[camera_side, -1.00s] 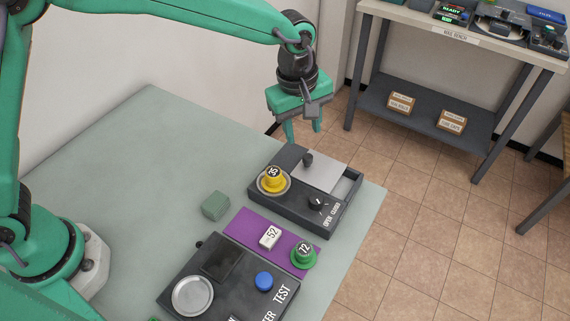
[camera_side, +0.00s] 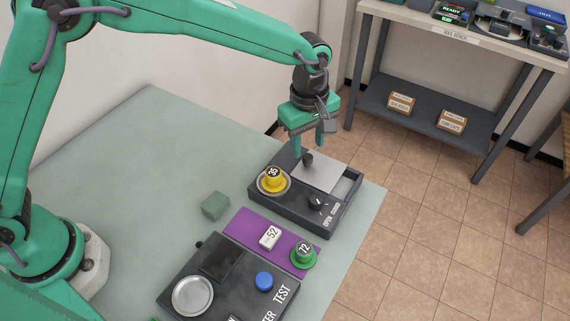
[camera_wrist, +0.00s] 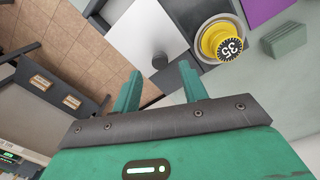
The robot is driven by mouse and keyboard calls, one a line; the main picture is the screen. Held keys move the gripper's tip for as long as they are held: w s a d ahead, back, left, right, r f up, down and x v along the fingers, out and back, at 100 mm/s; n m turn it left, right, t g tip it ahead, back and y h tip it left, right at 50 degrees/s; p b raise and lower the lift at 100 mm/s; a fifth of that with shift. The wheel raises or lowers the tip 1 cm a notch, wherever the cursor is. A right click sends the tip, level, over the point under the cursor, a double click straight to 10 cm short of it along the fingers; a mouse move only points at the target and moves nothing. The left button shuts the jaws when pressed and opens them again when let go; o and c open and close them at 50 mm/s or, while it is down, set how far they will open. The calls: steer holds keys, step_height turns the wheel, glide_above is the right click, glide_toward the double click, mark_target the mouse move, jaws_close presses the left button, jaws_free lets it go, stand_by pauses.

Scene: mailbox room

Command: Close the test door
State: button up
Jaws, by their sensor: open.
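The test door appears to be the light grey sliding plate (camera_side: 325,174) on the dark box (camera_side: 290,205) at the table's far end. A dark knob (camera_side: 307,159) stands at the plate's left part. A dark gap shows between the plate and the box's right rim. My gripper (camera_side: 309,147) is open and points down at the knob. In the wrist view the knob (camera_wrist: 160,60) lies between the fingertips, beyond them in the picture. I cannot tell whether a finger touches it. The plate (camera_wrist: 148,38) also shows there.
A yellow weight marked 35 (camera_side: 273,177) sits on a round pan left of the plate. A dial (camera_side: 316,202) is near the OPEN and CLOSED lettering. A purple mat (camera_side: 245,225), a green weight (camera_side: 303,256) and a grey-green block (camera_side: 215,205) are nearby. The table's left side is clear.

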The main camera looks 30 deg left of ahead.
mark_target(308, 156)
steer(key=shift+f, duration=1.85)
jaws_close()
